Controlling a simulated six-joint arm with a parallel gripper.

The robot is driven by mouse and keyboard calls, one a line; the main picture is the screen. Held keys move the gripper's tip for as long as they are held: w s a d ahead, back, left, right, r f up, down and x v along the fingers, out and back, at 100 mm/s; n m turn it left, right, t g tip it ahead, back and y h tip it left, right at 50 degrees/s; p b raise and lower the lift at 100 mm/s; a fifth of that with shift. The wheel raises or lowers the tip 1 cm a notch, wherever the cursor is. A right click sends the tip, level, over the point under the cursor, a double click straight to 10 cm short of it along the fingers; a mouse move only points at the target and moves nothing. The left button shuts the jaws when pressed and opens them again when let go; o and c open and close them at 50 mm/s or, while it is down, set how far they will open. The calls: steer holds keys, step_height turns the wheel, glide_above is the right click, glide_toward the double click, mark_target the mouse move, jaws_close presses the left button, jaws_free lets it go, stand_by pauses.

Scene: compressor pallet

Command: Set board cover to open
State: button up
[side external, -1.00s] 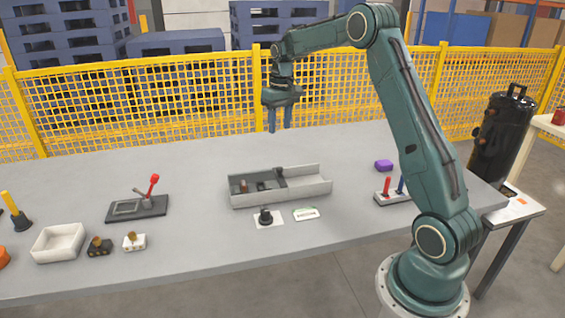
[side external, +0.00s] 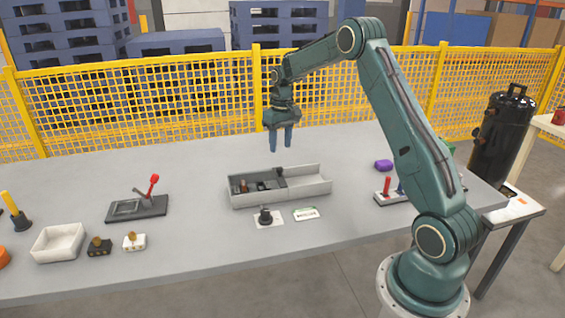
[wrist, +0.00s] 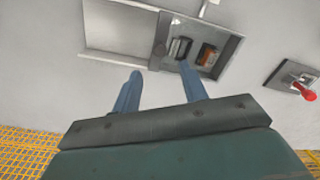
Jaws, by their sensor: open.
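A long grey tray (side external: 312,198) lies in the middle of the table, and I take it to carry the board cover. Its left part in the side view is a darker recess with small parts, one of them orange-brown (wrist: 207,55). A dark grey crosspiece (side external: 281,173) stands between this recess and the pale, bare right part. Which piece is the cover is not certain. My gripper (side external: 281,149) points down, open and empty, above and behind the tray. In the wrist view its fingers (wrist: 160,72) reach toward the tray's near edge, apart from it.
A black knob on a white plate (side external: 266,217) and a label card (side external: 305,214) lie in front of the tray. A red-handled lever fixture (side external: 139,207) and a white bin (side external: 59,243) stand left. A yellow fence runs behind.

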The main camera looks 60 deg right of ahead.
mark_target(280, 168)
steer(key=f, duration=0.8)
steer(key=shift+a, duration=0.2)
steer(key=shift+c, duration=0.2)
jaws_close()
